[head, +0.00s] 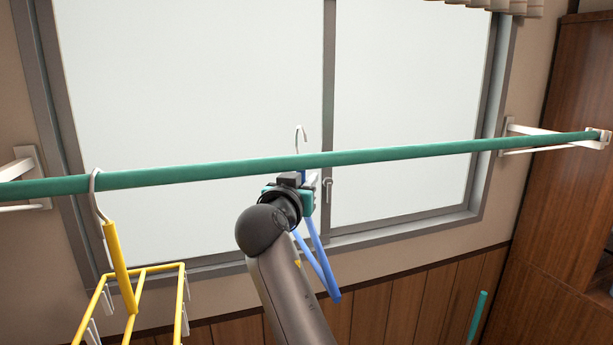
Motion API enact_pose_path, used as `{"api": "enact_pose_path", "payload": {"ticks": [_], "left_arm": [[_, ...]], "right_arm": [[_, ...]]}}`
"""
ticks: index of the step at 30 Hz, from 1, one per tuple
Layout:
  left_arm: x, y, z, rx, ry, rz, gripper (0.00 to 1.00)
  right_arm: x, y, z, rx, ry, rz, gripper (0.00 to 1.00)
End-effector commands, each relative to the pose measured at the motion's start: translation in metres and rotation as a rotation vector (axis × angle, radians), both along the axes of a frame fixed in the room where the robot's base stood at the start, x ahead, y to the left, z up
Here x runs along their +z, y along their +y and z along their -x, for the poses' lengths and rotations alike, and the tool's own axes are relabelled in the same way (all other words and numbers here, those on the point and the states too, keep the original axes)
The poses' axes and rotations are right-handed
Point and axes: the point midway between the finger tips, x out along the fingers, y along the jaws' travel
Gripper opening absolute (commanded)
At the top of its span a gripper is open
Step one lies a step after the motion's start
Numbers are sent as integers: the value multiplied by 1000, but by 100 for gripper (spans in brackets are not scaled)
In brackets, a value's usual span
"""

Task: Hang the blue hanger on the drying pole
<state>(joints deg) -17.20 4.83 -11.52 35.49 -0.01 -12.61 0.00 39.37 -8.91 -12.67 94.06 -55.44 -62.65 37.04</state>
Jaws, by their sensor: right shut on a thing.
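The green drying pole (400,154) runs across the view on white wall brackets, in front of a window. The blue hanger (318,258) is held in my right gripper (304,188), which is shut on it near the middle of the picture. The hanger's pale hook (299,138) stands up above the pole's line. I cannot tell whether the hook touches the pole. My gripper and the pole hide part of the hanger. My left gripper is out of view.
A yellow hanging rack (118,270) hangs from the pole at the left by a white hook. The pole is bare to the right of my arm, up to the right bracket (555,143). A brown wooden cabinet (560,150) stands at the right. A green rod end (478,318) shows at the bottom right.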

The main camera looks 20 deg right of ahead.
Motion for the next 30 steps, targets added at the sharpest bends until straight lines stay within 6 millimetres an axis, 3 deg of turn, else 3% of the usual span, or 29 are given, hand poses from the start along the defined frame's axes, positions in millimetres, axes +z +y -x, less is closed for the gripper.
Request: {"api": "enact_pose_path", "payload": {"ticks": [27, 30], "left_arm": [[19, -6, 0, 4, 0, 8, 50], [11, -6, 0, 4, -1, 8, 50]], "right_arm": [[0, -3, 74, -1, 1, 1, 0], [-10, -3, 75, -1, 2, 0, 0]]}}
